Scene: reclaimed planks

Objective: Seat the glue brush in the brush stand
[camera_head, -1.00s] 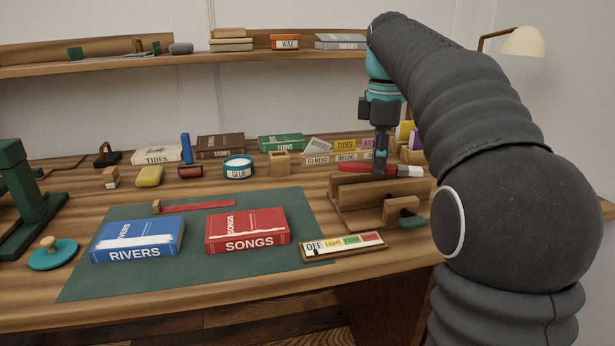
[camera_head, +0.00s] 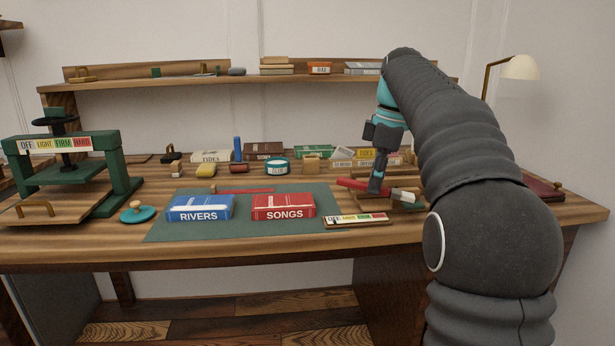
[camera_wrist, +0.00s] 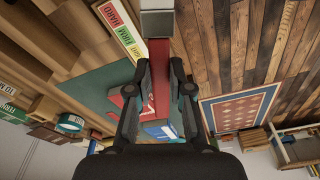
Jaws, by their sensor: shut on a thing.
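My gripper (camera_head: 378,184) is shut on the glue brush (camera_head: 354,184) by its red handle. The brush is nearly level, over the right part of the bench, with its pale end to the right. In the wrist view the red handle (camera_wrist: 158,58) runs between the fingers (camera_wrist: 162,82), with a grey ferrule at the top edge. A small open-topped wooden block (camera_head: 311,163), which looks like the brush stand, stands empty right of the glue pot (camera_head: 277,166). It is apart from the gripper.
A wooden rack (camera_head: 372,206) lies under the gripper. A blue book (camera_head: 200,208) and a red book (camera_head: 284,207) lie on the green mat (camera_head: 240,228). A green press (camera_head: 70,170) stands left. Books line the back.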

